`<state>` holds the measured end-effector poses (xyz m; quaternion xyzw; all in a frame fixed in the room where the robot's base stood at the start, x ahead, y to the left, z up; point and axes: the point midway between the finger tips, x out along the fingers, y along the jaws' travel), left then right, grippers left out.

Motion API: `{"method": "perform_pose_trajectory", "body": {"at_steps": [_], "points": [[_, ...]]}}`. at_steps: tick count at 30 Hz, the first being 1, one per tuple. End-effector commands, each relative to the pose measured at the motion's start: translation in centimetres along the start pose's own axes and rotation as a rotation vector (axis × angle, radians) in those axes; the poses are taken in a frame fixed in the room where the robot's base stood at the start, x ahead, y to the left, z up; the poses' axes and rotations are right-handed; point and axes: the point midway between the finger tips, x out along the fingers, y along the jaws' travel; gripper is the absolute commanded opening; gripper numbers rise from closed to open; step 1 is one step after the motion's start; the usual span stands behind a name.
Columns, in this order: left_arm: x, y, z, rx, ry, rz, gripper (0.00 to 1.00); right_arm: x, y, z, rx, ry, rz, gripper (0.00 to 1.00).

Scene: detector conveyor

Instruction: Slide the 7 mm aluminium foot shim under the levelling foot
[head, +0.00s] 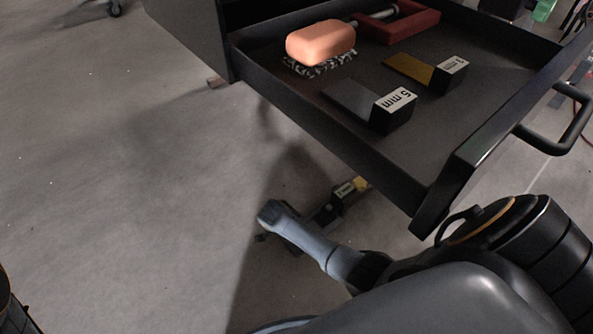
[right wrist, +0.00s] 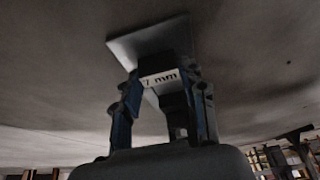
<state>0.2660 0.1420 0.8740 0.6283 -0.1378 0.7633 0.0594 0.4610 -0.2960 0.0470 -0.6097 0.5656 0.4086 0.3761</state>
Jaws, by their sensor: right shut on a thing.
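My right gripper (right wrist: 163,92) is shut on the block end of the 7 mm shim (right wrist: 160,79) in the right wrist view. The white label between the fingers reads "7 mm", and a flat grey plate (right wrist: 150,38) extends from the block beyond the fingertips. In the head view my right gripper (head: 322,214) is low over the floor, beside and below the open drawer. A small labelled block (head: 345,190) with a yellowish patch shows at its tips. The levelling foot is not visible in either view. My left gripper is not in view.
The open dark drawer (head: 330,135) holds a grey shim marked "5 mm" (head: 394,103), a yellow-bladed shim (head: 411,68), a salmon-coloured block (head: 320,40) on a patterned pad, and a red-framed tool (head: 398,24). Its handle (head: 560,135) projects right. The floor at left is clear.

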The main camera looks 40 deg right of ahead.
Motion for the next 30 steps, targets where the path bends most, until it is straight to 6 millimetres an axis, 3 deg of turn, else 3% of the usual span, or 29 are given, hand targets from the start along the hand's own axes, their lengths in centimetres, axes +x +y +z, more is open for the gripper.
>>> {"method": "perform_pose_trajectory", "body": {"at_steps": [30], "points": [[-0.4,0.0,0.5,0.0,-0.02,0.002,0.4,1.0,-0.2,-3.0,0.0,0.003,-0.003,0.02]]}}
